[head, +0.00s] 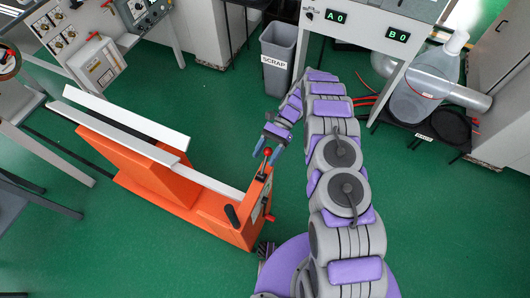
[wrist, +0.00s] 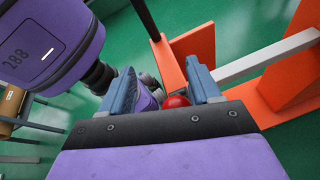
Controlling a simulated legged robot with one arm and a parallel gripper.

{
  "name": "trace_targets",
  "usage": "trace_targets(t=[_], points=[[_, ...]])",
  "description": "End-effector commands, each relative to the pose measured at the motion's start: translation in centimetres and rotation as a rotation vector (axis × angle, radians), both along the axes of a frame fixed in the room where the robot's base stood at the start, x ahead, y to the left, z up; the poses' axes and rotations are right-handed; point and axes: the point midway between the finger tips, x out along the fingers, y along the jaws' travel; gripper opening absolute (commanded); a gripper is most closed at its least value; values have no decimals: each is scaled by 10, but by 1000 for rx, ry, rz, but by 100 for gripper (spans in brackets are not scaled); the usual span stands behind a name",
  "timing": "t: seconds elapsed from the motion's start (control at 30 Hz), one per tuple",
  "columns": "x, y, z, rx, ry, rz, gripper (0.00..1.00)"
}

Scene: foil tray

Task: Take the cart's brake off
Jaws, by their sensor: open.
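The orange cart (head: 225,213) stands on the green floor at left centre, with pale rails along its top. A red ball knob (head: 267,151) tops a short lever at the cart's near right end. A second small red part (head: 270,217) sits lower on that end. My gripper (head: 269,147) is open at the ball knob. In the wrist view, the red knob (wrist: 177,101) appears between the spread blue fingers of my gripper (wrist: 163,88), nearer the right finger. I cannot tell whether a finger touches it. The orange cart (wrist: 288,85) fills the right side there.
A grey scrap bin (head: 279,60) stands behind my arm. A machine with A0 and B0 displays (head: 368,27) is at top right. Green floor is clear in front of the cart.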

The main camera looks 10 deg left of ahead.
Motion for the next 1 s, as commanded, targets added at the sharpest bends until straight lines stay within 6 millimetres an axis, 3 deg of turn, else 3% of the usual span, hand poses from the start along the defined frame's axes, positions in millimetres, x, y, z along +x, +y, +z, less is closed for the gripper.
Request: trace_targets(t=[1.0], points=[[-120,-52,12,0,3,1,62]])
